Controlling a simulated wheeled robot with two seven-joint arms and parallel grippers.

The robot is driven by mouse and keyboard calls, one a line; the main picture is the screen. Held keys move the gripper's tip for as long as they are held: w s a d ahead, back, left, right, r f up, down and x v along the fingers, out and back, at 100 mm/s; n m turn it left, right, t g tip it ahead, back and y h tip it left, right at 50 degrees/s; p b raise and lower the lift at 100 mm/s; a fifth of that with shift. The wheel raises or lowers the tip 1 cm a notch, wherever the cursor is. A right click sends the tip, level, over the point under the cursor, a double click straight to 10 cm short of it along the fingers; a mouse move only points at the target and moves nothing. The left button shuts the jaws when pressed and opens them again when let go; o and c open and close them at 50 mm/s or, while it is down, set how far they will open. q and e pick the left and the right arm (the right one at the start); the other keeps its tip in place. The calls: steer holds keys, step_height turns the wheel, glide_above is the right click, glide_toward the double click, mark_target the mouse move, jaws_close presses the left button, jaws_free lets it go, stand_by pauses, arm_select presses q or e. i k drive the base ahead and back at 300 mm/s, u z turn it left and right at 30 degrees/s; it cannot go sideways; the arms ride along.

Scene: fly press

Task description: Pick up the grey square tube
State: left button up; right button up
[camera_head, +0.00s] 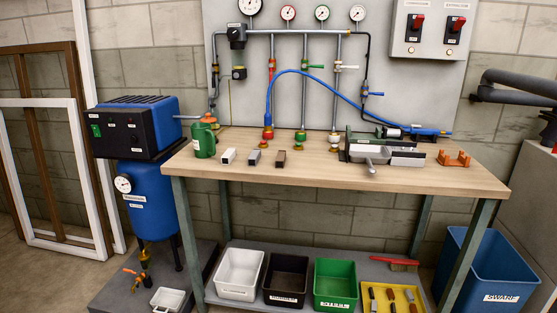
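Three short square tubes lie in a row near the front left of the wooden workbench (440,178). The grey square tube (254,157) is the middle one. A white tube (228,156) lies to its left and a dark brown tube (280,158) to its right, each apart from it. The grey tube lies flat with its end facing the front edge, and nothing covers it. Neither of my grippers is in view.
A green can (204,140) stands left of the tubes. Pipe fittings and a blue hose (268,105) rise behind them. A grey-green vise-like fixture (385,150) and an orange bracket (454,158) are to the right. The bench front before the tubes is clear.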

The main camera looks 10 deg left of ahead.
mark_target(254, 158)
steer(key=u, duration=0.6)
steer(key=i, duration=0.6)
steer(key=u, duration=0.5)
